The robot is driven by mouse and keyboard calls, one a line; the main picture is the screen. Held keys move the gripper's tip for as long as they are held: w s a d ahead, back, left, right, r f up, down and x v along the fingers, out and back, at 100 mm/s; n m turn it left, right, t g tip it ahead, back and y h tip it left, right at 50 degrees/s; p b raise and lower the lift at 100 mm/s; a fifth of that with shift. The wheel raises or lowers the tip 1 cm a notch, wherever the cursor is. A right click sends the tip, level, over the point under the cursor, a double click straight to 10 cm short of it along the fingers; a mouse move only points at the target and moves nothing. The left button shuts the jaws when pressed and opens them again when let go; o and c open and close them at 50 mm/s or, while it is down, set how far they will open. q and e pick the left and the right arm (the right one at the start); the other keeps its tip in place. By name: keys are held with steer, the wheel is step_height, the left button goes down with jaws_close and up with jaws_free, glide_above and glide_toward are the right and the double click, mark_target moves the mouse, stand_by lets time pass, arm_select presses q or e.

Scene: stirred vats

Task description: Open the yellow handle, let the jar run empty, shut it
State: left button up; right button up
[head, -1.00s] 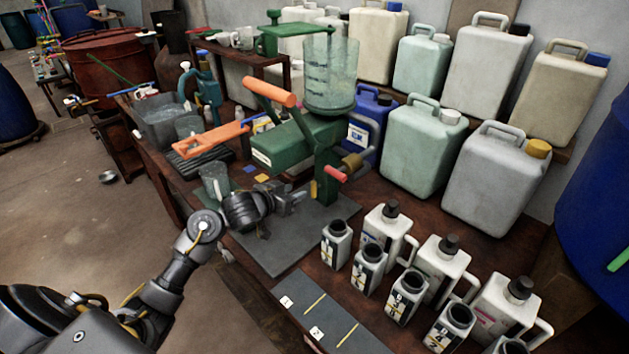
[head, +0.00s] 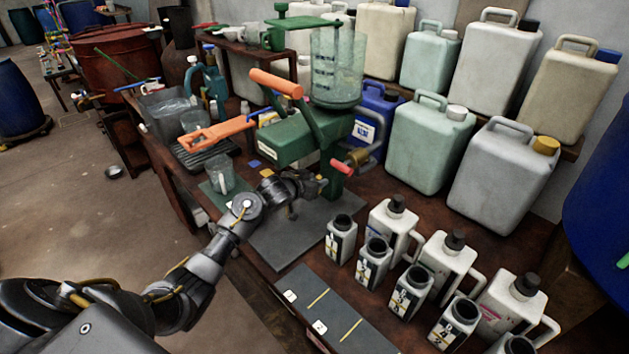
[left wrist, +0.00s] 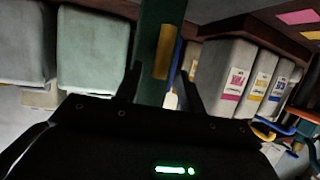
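A clear jar (head: 337,70) with markings stands on top of the green press-like machine (head: 300,140); I cannot tell its liquid level. On the machine's front post is a brass-coloured fitting (head: 358,157) beside a red grip (head: 342,167). In the left wrist view a yellow bar (left wrist: 165,52), perhaps the yellow handle, lies against a green post (left wrist: 150,88). My right gripper is out of view.
Several open-necked bottles (head: 374,262) and white jugs (head: 445,262) stand at the front right. Large canisters (head: 432,140) line the back. A clear beaker (head: 221,175) stands left of my wrist. The dark mat (head: 275,245) is mostly bare.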

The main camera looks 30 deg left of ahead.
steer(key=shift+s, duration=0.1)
arm_select(q)
steer(key=c, duration=0.8)
steer(key=shift+d+f, duration=0.1)
steer(key=shift+f, duration=0.05)
jaws_close()
steer(key=shift+s+d+m+t+y+b, duration=0.15)
steer(key=shift+d+m+t+y+b, duration=0.25)
steer(key=shift+m+b, duration=0.45)
steer(key=o, duration=0.6)
jaws_free()
steer(key=shift+a, duration=0.1)
steer(key=shift+o, duration=1)
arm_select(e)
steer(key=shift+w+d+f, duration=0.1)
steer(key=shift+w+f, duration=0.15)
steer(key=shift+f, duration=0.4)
